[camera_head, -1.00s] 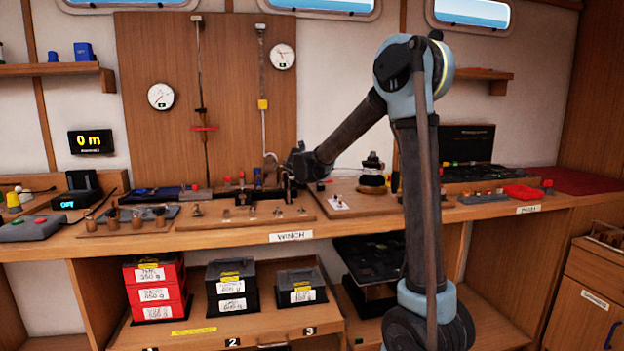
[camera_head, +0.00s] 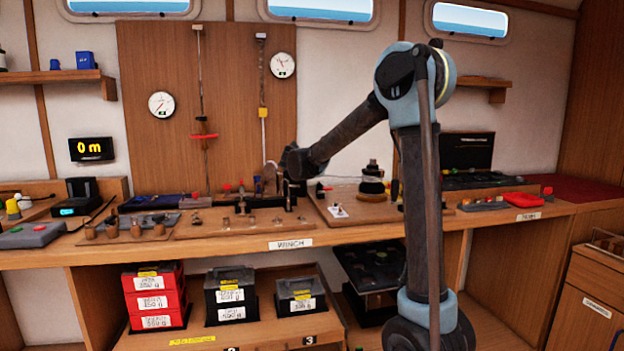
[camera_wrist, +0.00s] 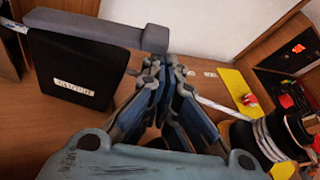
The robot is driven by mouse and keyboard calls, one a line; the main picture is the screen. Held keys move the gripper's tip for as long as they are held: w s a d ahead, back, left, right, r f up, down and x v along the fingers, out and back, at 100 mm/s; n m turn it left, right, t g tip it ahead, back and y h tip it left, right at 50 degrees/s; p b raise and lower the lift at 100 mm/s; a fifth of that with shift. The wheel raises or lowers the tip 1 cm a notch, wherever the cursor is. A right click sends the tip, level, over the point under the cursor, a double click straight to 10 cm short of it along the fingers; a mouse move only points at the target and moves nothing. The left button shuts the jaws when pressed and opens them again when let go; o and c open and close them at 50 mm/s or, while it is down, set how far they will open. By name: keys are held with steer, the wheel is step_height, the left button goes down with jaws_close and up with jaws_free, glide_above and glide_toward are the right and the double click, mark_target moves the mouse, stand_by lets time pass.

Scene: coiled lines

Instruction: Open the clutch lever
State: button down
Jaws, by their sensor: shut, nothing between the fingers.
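The clutch is a black block (camera_wrist: 75,70) with a white label, hard to read, at the left of the wrist view. A grey lever (camera_wrist: 100,27) lies along its top edge, ending in a thicker grey end (camera_wrist: 155,38). My gripper (camera_wrist: 164,66) is shut and empty. Its fingertips show just below the lever's thick end in that view; I cannot tell whether they touch. In the head view my gripper (camera_head: 284,184) is small and dark above the bench by the winch label, and the clutch cannot be made out there.
A dark drum with pale line (camera_wrist: 275,135) and a yellow plate (camera_wrist: 238,90) lie right of my gripper in the wrist view. The wooden bench (camera_head: 240,240) carries several small fittings. A tall wooden panel (camera_head: 235,100) with gauges stands behind.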

steer(key=w+a+r+n+h, duration=0.2)
steer(key=a+r+n, duration=0.1)
steer(key=a+r, duration=0.8)
steer(key=shift+a+r, duration=0.3)
steer(key=shift+a, duration=1.3)
steer(key=s, duration=0.9)
steer(key=shift+s+a, duration=0.2)
steer(key=shift+a, duration=0.15)
